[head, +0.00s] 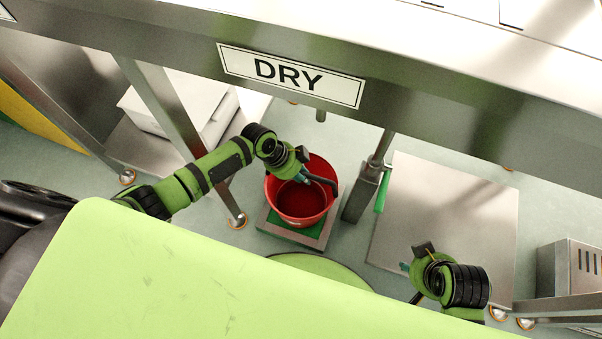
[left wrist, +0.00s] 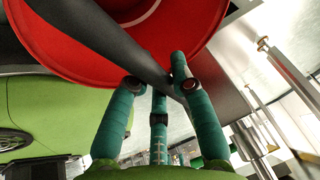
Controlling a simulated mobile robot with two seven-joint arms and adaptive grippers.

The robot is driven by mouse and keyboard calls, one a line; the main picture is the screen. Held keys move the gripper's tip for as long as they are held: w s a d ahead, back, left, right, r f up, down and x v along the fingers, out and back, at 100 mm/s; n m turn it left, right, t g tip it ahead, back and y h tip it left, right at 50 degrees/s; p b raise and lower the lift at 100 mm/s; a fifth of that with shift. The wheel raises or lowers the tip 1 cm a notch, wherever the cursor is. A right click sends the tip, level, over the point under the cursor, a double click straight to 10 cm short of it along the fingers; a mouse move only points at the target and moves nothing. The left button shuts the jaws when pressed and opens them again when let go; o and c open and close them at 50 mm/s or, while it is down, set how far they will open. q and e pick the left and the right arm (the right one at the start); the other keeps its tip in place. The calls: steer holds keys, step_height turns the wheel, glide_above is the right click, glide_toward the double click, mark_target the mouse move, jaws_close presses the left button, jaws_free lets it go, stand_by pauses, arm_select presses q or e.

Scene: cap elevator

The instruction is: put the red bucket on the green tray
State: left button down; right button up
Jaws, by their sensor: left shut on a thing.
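The red bucket (head: 318,208) is upright beneath the DRY counter. It is over the green tray (head: 275,219), a small green square with a grey border; I cannot tell whether its base touches. My left gripper (head: 309,180) is at the bucket's rim, shut on its dark handle. In the left wrist view the teal fingers (left wrist: 158,88) close around the dark handle (left wrist: 100,42), with the red bucket (left wrist: 195,25) behind. The tray is partly hidden by the bucket. My right gripper (head: 405,268) is away at lower right, its fingers mostly hidden.
The steel counter with the DRY sign (head: 290,76) spans the top. A counter leg (head: 366,185) stands close right of the bucket, another leg (head: 175,115) to the left. A flat metal plate (head: 450,205) lies on the floor at right. A metal box (head: 568,268) stands far right.

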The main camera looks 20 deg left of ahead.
arm_select(q)
steer(key=shift+f, duration=0.25)
steer(key=c, duration=1)
jaws_free()
